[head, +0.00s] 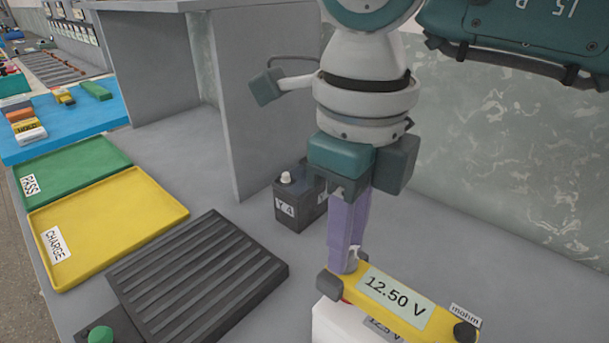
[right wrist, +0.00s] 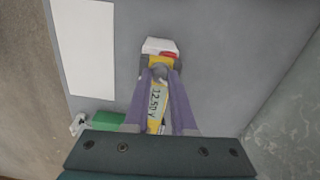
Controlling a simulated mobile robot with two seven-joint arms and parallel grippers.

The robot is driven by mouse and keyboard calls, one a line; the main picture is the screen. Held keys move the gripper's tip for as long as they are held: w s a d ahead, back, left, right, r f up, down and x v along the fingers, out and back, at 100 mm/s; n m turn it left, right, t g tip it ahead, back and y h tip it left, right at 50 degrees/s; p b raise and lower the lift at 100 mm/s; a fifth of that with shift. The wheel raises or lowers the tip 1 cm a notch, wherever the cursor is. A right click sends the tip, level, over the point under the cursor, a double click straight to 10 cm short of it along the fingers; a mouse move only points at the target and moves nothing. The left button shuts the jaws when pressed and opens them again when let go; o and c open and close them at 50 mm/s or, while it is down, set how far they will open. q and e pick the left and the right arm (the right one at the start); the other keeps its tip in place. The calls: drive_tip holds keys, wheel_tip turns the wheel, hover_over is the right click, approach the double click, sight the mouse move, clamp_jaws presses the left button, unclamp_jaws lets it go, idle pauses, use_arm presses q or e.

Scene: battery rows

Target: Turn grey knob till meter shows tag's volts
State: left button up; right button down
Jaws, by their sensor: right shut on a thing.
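The yellow meter (head: 436,318) stands at the lower right in the head view, and its display (head: 396,300) reads 12.50 V. A pale tag (head: 383,328) on the white block below it is partly hidden and seems to read 12.5 V. My right gripper (head: 347,262) points down with its purple fingers shut on the grey knob (head: 351,259) at the meter's left end. In the right wrist view the knob (right wrist: 159,72) sits between the fingertips, mostly covered by them. The left gripper is out of view.
A dark battery (head: 287,212) marked Y4 stands just behind my right gripper. A ribbed black mat (head: 200,285), yellow CHARGE tray (head: 105,225) and green PASS tray (head: 75,170) lie to the left. A grey partition (head: 235,110) rises behind. Bare bench lies between the mat and partition.

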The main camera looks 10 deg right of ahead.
drive_tip(key=shift+m, duration=0.5)
drive_tip(key=c, duration=0.7)
unclamp_jaws()
drive_tip(key=shift+c, duration=0.2)
drive_tip(key=shift+r, duration=0.1)
wheel_tip(320, 180, up, 10)
drive_tip(key=shift+b, duration=0.3)
